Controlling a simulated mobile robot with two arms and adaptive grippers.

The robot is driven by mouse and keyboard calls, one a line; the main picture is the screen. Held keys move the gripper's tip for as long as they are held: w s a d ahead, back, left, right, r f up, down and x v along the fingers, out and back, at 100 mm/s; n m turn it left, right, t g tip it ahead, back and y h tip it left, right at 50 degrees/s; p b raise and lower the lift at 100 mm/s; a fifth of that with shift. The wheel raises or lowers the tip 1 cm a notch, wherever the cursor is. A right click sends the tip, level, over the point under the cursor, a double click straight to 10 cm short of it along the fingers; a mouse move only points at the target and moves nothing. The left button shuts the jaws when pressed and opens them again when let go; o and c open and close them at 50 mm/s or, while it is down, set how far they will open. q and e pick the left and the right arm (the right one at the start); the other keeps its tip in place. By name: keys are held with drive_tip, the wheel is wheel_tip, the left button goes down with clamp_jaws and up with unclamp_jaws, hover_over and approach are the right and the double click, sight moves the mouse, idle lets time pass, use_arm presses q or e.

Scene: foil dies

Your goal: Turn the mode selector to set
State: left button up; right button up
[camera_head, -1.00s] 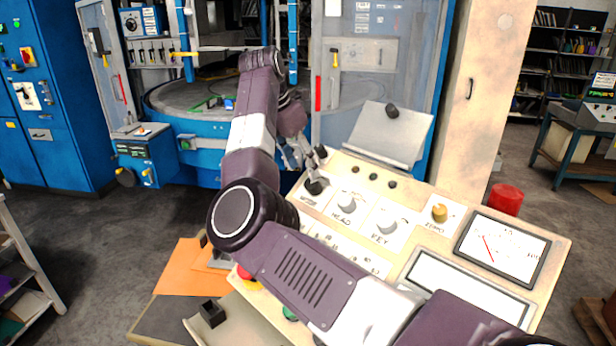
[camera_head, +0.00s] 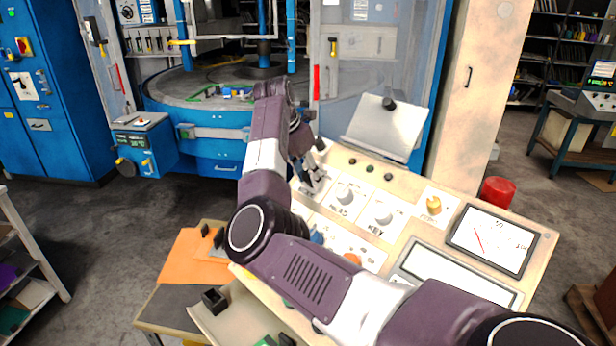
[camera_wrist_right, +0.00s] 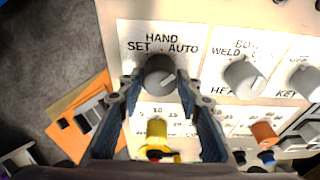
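The mode selector (camera_wrist_right: 160,74) is a dark round knob on the cream panel, with HAND above it, SET at its upper left and AUTO at its upper right. Its pointer direction is not clear. My right gripper (camera_wrist_right: 160,80) is over it in the right wrist view, with one fingertip on each side of the knob and what look like narrow gaps. In the head view my right gripper (camera_head: 316,184) is down at the panel's left end and mostly covers the selector. My left gripper is not in view.
The HEAD knob (camera_head: 347,193), KEY knob (camera_head: 383,213) and yellow ZERO knob (camera_head: 433,205) stand right of the selector. A yellow knob (camera_wrist_right: 157,130) lies just below it, between my fingers. A sloped document holder (camera_head: 386,128) stands behind the panel.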

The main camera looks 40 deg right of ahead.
drive_tip(key=c, duration=0.7)
drive_tip(key=shift+o, duration=0.2)
drive_tip(key=shift+n, duration=0.3)
drive_tip(key=shift+c, duration=0.2)
drive_tip(key=n, duration=0.2)
drive_tip(key=shift+n+g, duration=0.3)
drive_tip(key=shift+g, duration=0.1)
drive_tip(key=n+g, duration=0.1)
drive_tip(key=n, duration=0.3)
drive_tip(key=shift+r+h, duration=0.1)
drive_tip(key=shift+h, duration=0.2)
drive_tip(key=n, duration=0.5)
drive_tip(key=shift+s+d+n+g+h, duration=0.1)
drive_tip(key=shift+d+n+g+h, duration=0.05)
drive_tip(key=shift+n+g+h, duration=0.2)
drive_tip(key=n+h, duration=0.1)
drive_tip(key=n, duration=0.3)
drive_tip(key=shift+r, duration=0.1)
drive_tip(key=shift+o, duration=0.2)
drive_tip(key=shift+n, duration=0.25)
